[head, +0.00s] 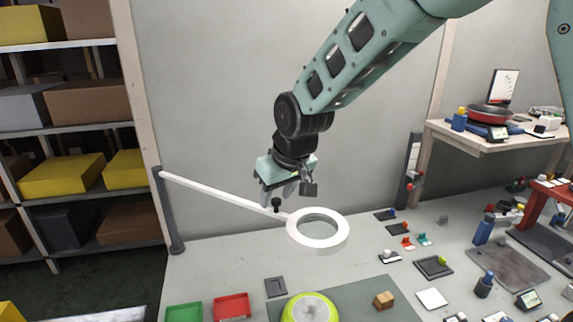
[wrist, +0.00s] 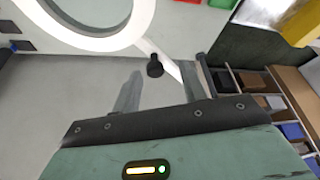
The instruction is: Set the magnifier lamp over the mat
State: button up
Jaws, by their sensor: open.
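The magnifier lamp is a white ring (head: 318,231) with a clear lens, on a long white arm (head: 215,191) from a grey post (head: 168,212) at the left. A black knob (head: 276,203) stands on the arm near the ring. The grey-green mat (head: 352,297) lies on the bench; in the head view the ring appears just beyond its back edge. My gripper (head: 283,193) is open and empty by the knob. In the wrist view the knob (wrist: 155,66) shows between and slightly beyond my two fingertips (wrist: 160,82); I cannot tell the depth gap.
A yellow-green round object (head: 309,308) and a wooden block (head: 384,300) are on the mat. A green tray (head: 184,312) and a red tray (head: 232,307) lie left of it. Small parts and bottles crowd the right. Shelves with boxes stand at the left; a wall is behind.

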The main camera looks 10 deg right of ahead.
jog(key=b+v, duration=0.3)
jog(key=v, duration=1.3)
jog(key=shift+s, duration=0.15)
jog(key=s+f+n+g+h+b, duration=0.1)
jog(key=s+f+n+g, duration=0.2)
jog(key=s+f, duration=1.8)
jog(key=s+g, duration=0.1)
jog(key=s, duration=0.2)
jog(key=shift+s+b, duration=0.15)
jog(key=shift+b, duration=0.2)
jog(key=shift+f, duration=0.1)
